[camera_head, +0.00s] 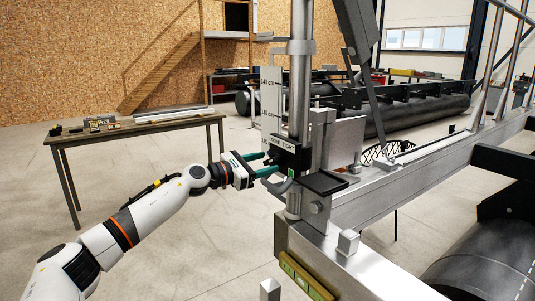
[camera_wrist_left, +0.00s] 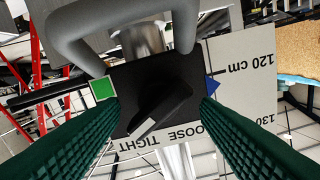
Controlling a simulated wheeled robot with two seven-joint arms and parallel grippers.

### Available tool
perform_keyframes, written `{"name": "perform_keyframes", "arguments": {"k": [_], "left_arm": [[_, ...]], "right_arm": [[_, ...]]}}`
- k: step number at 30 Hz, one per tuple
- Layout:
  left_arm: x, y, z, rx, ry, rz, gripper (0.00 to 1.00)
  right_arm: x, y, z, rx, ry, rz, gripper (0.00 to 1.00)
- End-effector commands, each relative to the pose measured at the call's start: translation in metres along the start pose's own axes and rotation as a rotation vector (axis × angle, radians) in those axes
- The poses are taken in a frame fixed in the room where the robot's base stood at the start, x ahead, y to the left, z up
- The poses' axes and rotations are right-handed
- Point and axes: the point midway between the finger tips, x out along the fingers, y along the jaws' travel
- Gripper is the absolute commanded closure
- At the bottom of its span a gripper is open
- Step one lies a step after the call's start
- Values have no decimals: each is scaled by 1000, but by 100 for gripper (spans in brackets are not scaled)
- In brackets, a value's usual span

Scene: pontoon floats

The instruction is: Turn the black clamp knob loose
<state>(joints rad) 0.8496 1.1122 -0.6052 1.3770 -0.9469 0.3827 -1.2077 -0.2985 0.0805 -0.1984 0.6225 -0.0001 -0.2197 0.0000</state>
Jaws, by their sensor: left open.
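The black clamp knob (camera_wrist_left: 160,98) sits on a black clamp block in the left wrist view, with a white mark on one end. A plate beside it reads LOOSE and TIGHT, upside down in this view. A green square (camera_wrist_left: 103,88) and a blue mark (camera_wrist_left: 211,86) lie on either side of the knob. In the head view the clamp block (camera_head: 290,155) is on an upright metal post; the knob is hard to make out. My left gripper (camera_head: 273,163) is open, its green fingers pointing at the block. In the wrist view the fingers flank the knob, with gaps visible.
A grey looped handle (camera_wrist_left: 125,30) is close to the knob. The post (camera_head: 301,70) carries a centimetre scale (camera_head: 270,100). A metal frame beam (camera_head: 400,185) runs right from the post. A table with tools (camera_head: 135,128) stands behind my arm; the floor between is clear.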

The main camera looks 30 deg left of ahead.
Motion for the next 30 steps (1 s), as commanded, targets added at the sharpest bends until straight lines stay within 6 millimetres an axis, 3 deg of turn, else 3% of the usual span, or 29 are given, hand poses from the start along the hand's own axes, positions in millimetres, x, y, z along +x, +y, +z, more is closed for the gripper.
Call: {"name": "perform_keyframes", "arguments": {"k": [6, 14, 17, 23, 30], "left_arm": [[17, 0, 0, 0, 0, 1, 43], [18, 1, 1, 0, -1, 1, 43], [18, 1, 1, 0, -1, 1, 54], [18, 0, 1, -1, -1, 0, 87], [18, 0, 1, -11, -1, 0, 89]], "right_arm": [[-6, 5, 1, 1, 0, 7, 64], [-6, 5, 0, 0, 2, 7, 64], [-6, 4, -1, -1, 3, 6, 64], [-6, 2, -2, -2, 4, 3, 64], [-7, 0, -3, -3, 6, 0, 64]]}}
